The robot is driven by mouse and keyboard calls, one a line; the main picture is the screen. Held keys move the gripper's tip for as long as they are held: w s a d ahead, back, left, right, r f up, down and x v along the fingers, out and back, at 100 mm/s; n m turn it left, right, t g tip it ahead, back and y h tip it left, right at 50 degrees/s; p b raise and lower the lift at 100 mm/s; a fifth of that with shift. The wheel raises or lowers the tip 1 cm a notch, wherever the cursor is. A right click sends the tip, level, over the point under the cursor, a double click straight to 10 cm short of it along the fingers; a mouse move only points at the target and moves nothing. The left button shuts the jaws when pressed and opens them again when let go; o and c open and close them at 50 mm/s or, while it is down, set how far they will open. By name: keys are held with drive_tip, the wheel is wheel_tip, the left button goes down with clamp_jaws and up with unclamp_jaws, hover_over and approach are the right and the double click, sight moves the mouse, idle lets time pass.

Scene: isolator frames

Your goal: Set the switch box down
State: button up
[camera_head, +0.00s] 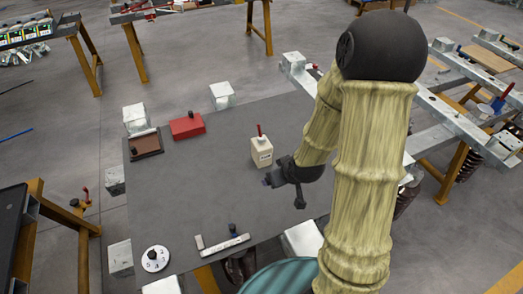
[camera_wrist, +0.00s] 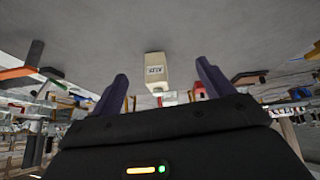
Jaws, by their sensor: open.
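The switch box (camera_head: 261,153) is a small cream box with a dark label on its front and a red lever on top. It stands upright on the grey tabletop (camera_head: 200,190), right of the middle. My gripper (camera_head: 270,181) is low over the table just in front of the box. In the wrist view the box (camera_wrist: 154,72) appears upside down, between and beyond the spread purple fingers of my gripper (camera_wrist: 161,72). The fingers look apart from the box and hold nothing. The box's back is hidden.
A red box (camera_head: 187,127) and a brown tray (camera_head: 147,145) sit at the table's back left. A round numbered dial (camera_head: 155,259) and a pale bar with a black knob (camera_head: 222,243) lie near the front. The table's middle is clear.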

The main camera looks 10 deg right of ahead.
sight(262, 144)
drive_tip(key=w+t, duration=0.2)
drive_tip(key=w+t+y+p, duration=0.1)
drive_tip(key=w+t, duration=0.1)
drive_tip(key=w+d+m+t, duration=0.1)
drive_tip(key=t, duration=0.2)
drive_tip(key=shift+w+d+f, duration=0.1)
drive_tip(key=shift+w+f, duration=0.25)
drive_tip(key=shift+w, duration=0.05)
drive_tip(key=p+x, duration=0.2)
drive_tip(key=x, duration=1)
